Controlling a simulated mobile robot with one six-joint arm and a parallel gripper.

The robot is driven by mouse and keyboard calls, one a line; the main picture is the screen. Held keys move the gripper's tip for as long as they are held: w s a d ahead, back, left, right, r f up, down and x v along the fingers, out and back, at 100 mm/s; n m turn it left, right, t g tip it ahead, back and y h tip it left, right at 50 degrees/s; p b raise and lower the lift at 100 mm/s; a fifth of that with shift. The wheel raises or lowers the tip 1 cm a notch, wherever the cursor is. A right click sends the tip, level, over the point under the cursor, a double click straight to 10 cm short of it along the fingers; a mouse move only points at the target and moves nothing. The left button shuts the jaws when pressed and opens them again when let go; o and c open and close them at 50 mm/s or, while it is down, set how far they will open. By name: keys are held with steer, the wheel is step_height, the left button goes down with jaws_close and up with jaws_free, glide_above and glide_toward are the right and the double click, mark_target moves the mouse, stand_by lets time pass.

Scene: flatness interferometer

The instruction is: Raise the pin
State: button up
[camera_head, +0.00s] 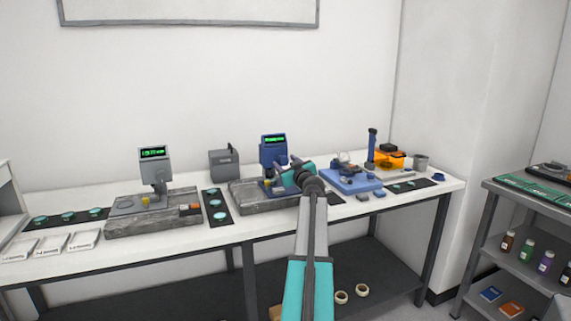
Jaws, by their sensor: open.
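A blue gauge (272,155) with a lit green display stands on a grey stone block (240,197) near the middle of the bench. A similar grey gauge (152,172) with a green display stands on another stone block (165,222) to the left. My arm reaches up from the bottom of the picture. My gripper (284,181) is at the lower right front of the blue gauge, very close to it. It is open, but its fingers are small here, and I cannot tell whether they touch anything. I cannot make out a pin on either gauge; my gripper partly covers the blue one's lower part.
A dark mat (217,207) with teal discs lies between the blocks. A grey box (223,163) stands behind it. A blue fixture (350,180) and an orange bin (390,160) are to the right. White trays (50,246) lie at the left front. A shelf cart (490,215) stands far right.

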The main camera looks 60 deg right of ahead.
steer(key=shift+w, duration=0.1)
steer(key=shift+c, duration=0.4)
steer(key=c, duration=1)
steer(key=shift+o, duration=0.2)
